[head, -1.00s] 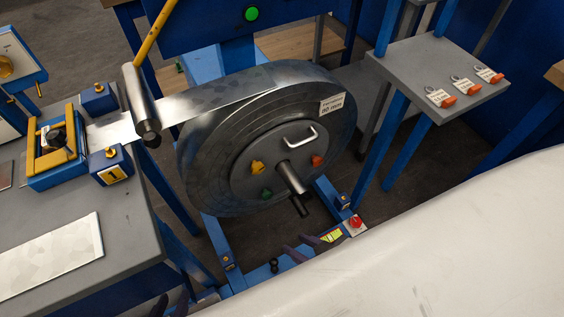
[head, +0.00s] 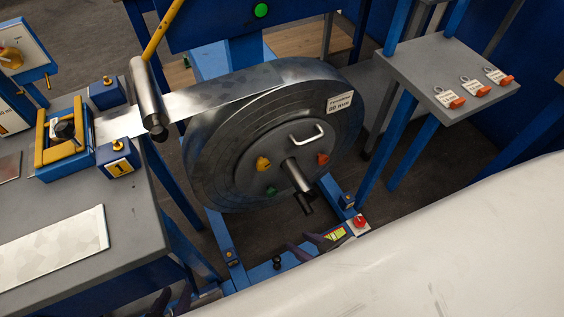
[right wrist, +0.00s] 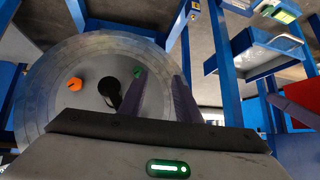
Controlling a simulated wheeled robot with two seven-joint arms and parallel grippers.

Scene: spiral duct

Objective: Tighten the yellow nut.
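The yellow nut (head: 263,164) sits on the left of the round grey hub plate (head: 262,185) on the coil's face. An orange-red nut (head: 323,159) is on the hub's right and a green nut (head: 271,191) at its bottom. In the right wrist view the orange nut (right wrist: 74,84) and green nut (right wrist: 137,72) show; the yellow one does not. My right gripper (head: 318,243) is low in front of the coil, below the hub; its fingers are apart and empty in the right wrist view (right wrist: 157,95). My left gripper (head: 171,301) is at the bottom edge, fingers apart, partly cut off.
The sheet-metal coil (head: 215,150) feeds a strip under a roller (head: 148,100) to the grey table (head: 125,215) at left. A shaft (head: 298,176) sticks out of the hub, below a white handle (head: 307,135). A grey shelf (head: 440,70) with several tags stands at right.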

